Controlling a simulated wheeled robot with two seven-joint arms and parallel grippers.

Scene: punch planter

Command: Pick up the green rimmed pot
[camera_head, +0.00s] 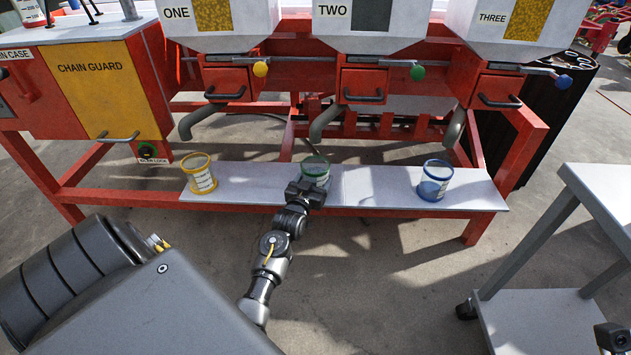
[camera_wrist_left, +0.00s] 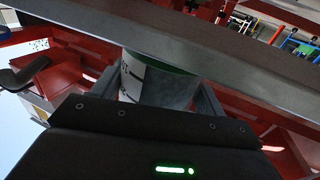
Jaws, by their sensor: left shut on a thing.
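The green-rimmed pot (camera_head: 315,171) stands on the grey shelf (camera_head: 385,185) under the middle hopper, with its lower front partly hidden by my gripper. My left gripper (camera_head: 308,188) reaches it from the front and is shut on it. In the left wrist view, the pot (camera_wrist_left: 158,80) shows a pale side with dark marks and a green rim between the fingers. I cannot tell any gap between the pot and the shelf.
A yellow-rimmed pot (camera_head: 199,174) stands to the left on the shelf and a blue-rimmed pot (camera_head: 435,181) to the right. Grey spouts (camera_head: 326,121) hang behind and above the shelf. A grey cart (camera_head: 600,190) stands at the right. The concrete floor in front is open.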

